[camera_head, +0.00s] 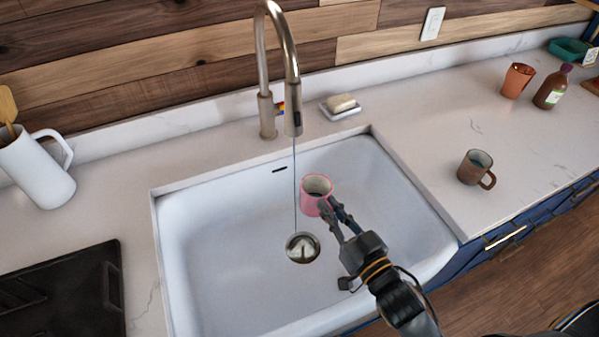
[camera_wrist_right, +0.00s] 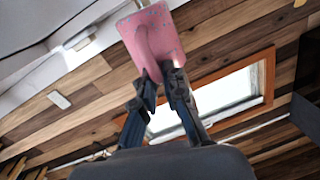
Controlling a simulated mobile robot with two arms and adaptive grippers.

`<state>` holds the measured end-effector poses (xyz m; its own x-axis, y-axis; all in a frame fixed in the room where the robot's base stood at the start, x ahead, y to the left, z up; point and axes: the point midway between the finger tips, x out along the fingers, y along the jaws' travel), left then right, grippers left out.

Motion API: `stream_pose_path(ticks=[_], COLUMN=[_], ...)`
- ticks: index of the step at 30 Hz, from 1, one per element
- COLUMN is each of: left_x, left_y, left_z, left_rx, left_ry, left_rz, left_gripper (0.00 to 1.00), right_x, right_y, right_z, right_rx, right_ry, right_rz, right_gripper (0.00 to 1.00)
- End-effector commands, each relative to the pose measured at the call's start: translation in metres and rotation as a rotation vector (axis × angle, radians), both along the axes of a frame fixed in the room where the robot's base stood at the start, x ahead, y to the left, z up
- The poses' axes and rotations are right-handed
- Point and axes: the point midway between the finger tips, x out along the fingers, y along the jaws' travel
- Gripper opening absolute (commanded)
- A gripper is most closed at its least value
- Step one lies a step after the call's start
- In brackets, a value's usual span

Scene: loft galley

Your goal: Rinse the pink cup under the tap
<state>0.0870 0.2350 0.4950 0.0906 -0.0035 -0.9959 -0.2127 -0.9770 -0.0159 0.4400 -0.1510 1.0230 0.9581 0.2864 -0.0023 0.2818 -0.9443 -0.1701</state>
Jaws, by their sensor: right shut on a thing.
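The pink cup (camera_head: 316,191) is upright above the white sink basin (camera_head: 215,255), with its open top toward the head camera. My right gripper (camera_head: 336,212) is shut on the cup at its near right side. In the right wrist view the pink cup (camera_wrist_right: 152,38) sits between the fingertips (camera_wrist_right: 163,72). The tap (camera_head: 292,80) runs, and a thin stream of water (camera_head: 295,180) falls just left of the cup toward the drain (camera_head: 303,247). The stream and the cup look apart. My left gripper is not in view.
A soap dish with soap (camera_head: 341,104) stands behind the sink. A brown mug (camera_head: 474,168), an orange cup (camera_head: 517,80) and a bottle (camera_head: 552,88) stand on the right counter. A white pitcher (camera_head: 35,170) and a black tray (camera_head: 75,295) are at left.

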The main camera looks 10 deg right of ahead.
Motion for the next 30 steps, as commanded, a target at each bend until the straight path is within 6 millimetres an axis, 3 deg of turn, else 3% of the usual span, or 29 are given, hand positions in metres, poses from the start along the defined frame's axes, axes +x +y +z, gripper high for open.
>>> stream_pose_path(ticks=[15, 30], left_x=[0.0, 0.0], left_y=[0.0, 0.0], left_z=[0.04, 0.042], left_rx=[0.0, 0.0], left_ry=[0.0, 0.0], left_rz=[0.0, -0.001], left_gripper=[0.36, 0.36], right_x=[-0.037, -0.043], right_y=[-0.009, -0.01], right_z=[0.035, 0.037], right_rx=[0.002, 0.002], right_ry=[-0.002, -0.003], right_rz=[0.0, 0.0], right_gripper=[0.0, 0.0])
